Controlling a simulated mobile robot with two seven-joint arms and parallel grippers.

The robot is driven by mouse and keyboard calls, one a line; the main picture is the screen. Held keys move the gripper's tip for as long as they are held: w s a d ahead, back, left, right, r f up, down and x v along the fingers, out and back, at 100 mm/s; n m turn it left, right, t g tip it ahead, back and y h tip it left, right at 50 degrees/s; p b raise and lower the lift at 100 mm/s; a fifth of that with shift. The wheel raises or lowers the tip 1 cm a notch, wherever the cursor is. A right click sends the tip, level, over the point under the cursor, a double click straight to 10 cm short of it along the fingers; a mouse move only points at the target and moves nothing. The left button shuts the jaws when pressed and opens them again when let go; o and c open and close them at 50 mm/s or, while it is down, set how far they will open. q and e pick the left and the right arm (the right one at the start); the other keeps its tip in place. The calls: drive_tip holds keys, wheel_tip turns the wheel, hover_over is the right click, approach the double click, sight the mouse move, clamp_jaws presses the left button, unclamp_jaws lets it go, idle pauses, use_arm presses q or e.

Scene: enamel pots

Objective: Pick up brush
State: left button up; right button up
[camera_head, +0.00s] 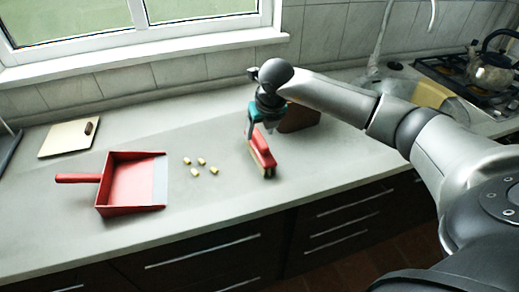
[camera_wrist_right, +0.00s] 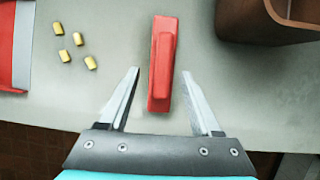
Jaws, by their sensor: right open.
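The brush (camera_head: 263,152) has a red top and pale bristles and lies on the grey counter, right of the middle in the head view. In the right wrist view the brush (camera_wrist_right: 162,62) lies lengthwise, its near end between the open fingers with a gap on each side. My right gripper (camera_head: 254,130) is over the brush, coming from above; it also shows in the right wrist view (camera_wrist_right: 162,95), open and empty. Whether the fingers touch the counter cannot be told. My left gripper is not in view.
A red dustpan (camera_head: 130,185) lies left, with several small yellow pieces (camera_head: 201,163) between it and the brush. A brown container (camera_head: 298,118) stands close behind the brush to the right. A cutting board (camera_head: 66,138) lies far left. The counter's front edge is near the brush.

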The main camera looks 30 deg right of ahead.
sight(260, 137)
drive_tip(key=shift+d+x, duration=0.15)
drive_tip(key=shift+x, duration=1.05)
drive_tip(key=shift+d+x, duration=0.15)
drive_tip(key=shift+x, duration=1.1)
drive_tip(key=shift+f+b, duration=0.2)
drive_tip(key=shift+b, duration=0.25)
drive_tip(key=shift+c, duration=0.2)
clamp_jaws()
